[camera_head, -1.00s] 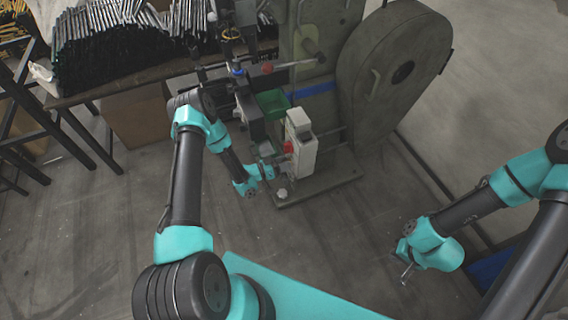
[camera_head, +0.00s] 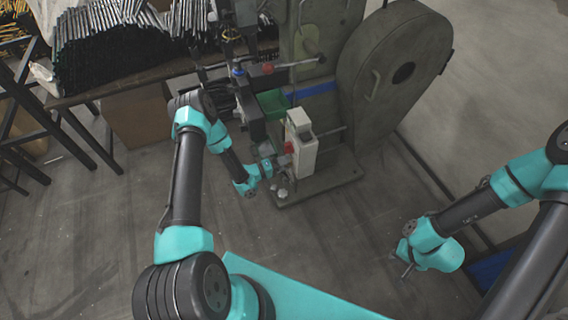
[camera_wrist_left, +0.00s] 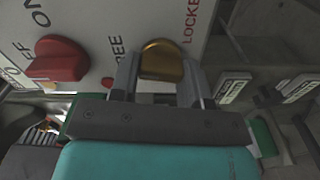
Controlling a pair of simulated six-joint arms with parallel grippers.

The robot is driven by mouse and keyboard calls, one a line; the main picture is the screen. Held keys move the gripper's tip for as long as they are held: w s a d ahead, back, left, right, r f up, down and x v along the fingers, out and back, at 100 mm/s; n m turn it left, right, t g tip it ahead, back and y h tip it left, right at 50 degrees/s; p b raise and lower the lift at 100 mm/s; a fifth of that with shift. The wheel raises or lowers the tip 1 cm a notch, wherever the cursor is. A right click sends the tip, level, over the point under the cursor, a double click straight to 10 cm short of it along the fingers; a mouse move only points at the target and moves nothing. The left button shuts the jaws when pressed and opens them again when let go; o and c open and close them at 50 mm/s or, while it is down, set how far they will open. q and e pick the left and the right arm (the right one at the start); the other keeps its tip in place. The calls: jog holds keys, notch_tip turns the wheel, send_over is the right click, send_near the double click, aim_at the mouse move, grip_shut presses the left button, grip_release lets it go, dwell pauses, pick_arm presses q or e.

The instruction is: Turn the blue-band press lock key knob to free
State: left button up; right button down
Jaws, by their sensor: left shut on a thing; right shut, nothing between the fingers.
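The press with the blue band (camera_head: 318,88) stands at the upper middle of the head view. A pale control box (camera_head: 303,150) sits at its front. In the left wrist view, the brass lock key knob (camera_wrist_left: 162,60) is on the pale panel (camera_wrist_left: 105,18), between printed "FREE" and "LOCKED" labels. My left gripper (camera_wrist_left: 160,82) is shut on this knob, one finger on each side. It also shows at the control box in the head view (camera_head: 278,168). The knob's exact pointing is hard to tell. My right gripper (camera_head: 406,270) is shut and empty, low over the floor at right.
A red knob (camera_wrist_left: 57,60) with "ON" and "OFF" labels sits left of the brass knob. A green bin (camera_head: 272,104) is behind the control box. A table with dark rods (camera_head: 105,45) stands at upper left. Floor between the arms is clear.

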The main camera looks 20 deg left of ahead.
pick_arm(q)
jog(key=shift+n, duration=1)
jog(key=o, duration=0.9)
jog(key=v, duration=1.7)
jog(key=shift+s+a, duration=0.15)
jog(key=shift+s, duration=0.05)
jog(key=shift+w, duration=0.1)
